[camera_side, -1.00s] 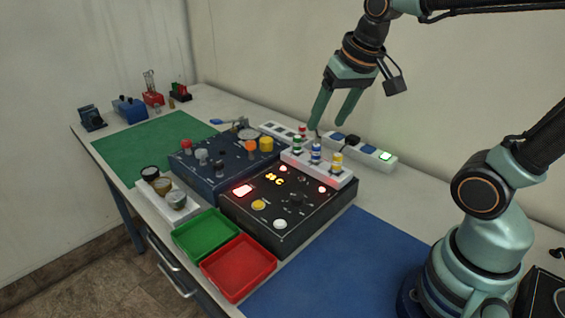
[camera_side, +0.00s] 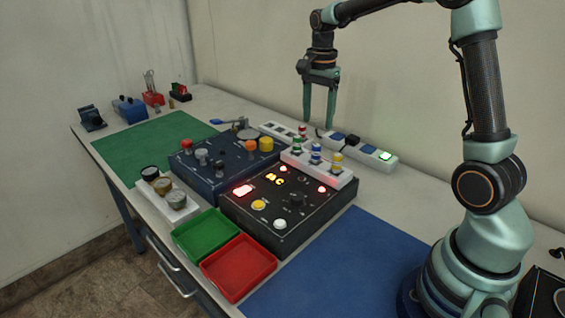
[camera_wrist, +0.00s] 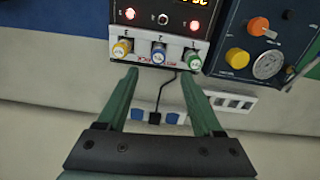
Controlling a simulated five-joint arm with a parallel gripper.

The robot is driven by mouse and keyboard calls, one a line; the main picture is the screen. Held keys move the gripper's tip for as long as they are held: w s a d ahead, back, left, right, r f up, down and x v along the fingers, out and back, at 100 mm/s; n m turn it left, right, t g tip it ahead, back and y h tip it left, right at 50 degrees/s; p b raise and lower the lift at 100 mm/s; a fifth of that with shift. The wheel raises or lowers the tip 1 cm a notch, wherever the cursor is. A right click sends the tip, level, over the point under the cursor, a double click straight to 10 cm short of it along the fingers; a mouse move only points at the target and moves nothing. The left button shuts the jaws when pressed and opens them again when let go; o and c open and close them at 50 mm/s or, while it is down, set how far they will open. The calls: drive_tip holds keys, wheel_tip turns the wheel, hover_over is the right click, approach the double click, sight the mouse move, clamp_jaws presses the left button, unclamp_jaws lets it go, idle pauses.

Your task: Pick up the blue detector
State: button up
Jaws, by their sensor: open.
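The blue detector (camera_side: 316,153) is a small blue and white cylinder upright in the middle slot of a white rack (camera_side: 342,180). A yellow detector (camera_side: 337,162) and a green one (camera_side: 297,146) stand on either side of it. In the wrist view the blue detector (camera_wrist: 158,53) is at the top middle, beyond the fingertips. My gripper (camera_side: 319,120) hangs above the rear of the bench with its fingers down. It also shows in the wrist view (camera_wrist: 158,74), open and empty, apart from the detector.
The rack sits on the back of a black console (camera_side: 290,205) with lit indicators. A blue console (camera_side: 215,160) with knobs adjoins it. A power strip (camera_side: 375,153) with a dark plug and cable lies behind. Green (camera_side: 205,236) and red (camera_side: 240,268) trays are in front.

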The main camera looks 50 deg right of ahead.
sight(317, 145)
wheel_tip(317, 145, down, 10)
drive_tip(key=shift+s+r, duration=0.1)
drive_tip(key=shift+s, duration=0.05)
idle(0.4)
drive_tip(key=shift+c, duration=0.3)
clamp_jaws()
